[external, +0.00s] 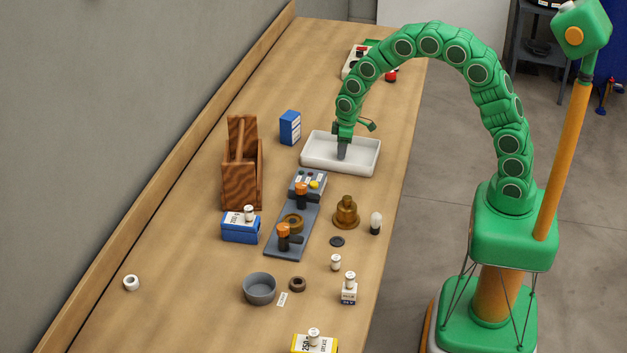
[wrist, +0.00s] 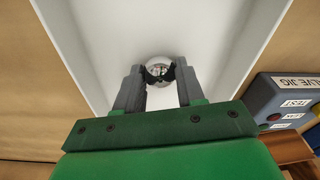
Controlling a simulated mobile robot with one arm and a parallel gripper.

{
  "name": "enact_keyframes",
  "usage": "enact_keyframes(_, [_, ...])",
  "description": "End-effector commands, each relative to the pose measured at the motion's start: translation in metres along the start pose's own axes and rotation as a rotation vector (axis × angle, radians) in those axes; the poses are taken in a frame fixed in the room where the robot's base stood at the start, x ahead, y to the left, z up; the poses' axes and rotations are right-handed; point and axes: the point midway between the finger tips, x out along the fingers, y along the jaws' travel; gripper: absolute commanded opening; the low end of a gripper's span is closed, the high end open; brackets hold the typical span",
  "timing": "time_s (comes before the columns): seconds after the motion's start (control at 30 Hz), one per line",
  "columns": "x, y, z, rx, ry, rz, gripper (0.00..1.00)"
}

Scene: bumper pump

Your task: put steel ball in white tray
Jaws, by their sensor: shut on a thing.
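The steel ball (wrist: 159,69) is shiny and round and sits between my gripper's fingertips in the wrist view. My gripper (wrist: 158,78) is shut on it, with a grey finger on each side. In the external view my gripper (external: 342,155) points down inside the outline of the white tray (external: 362,165), and the ball is hidden there. The tray's white floor fills the background behind the ball in the wrist view (wrist: 220,40). I cannot tell whether the ball touches the tray floor.
A blue box (external: 290,128) stands just left of the tray. A grey jig (external: 292,222) with orange-topped parts lies in front of it. A wooden holder (external: 242,170) stands further left. Small parts and a grey bowl (external: 259,289) occupy the near bench. The bench's right edge is close to the tray.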

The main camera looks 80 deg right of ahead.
Motion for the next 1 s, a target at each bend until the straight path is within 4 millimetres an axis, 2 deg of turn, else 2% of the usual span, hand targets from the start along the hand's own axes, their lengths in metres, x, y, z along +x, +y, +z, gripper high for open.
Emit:
enact_keyframes(0.3, [0.002, 0.0, 0.0, 0.0, 0.002, 0.0, 0.01])
enact_keyframes(0.33, [0.002, 0.0, 0.0, 0.0, 0.002, 0.001, 0.43])
enact_keyframes(0.47, [0.002, 0.0, 0.0, 0.0, 0.002, 0.001, 0.63])
enact_keyframes(0.8, [0.001, 0.0, 0.0, 0.0, 0.002, 0.001, 0.64])
enact_keyframes(1.0, [-0.01, 0.0, -0.001, 0.0, 0.003, 0.001, 0.64])
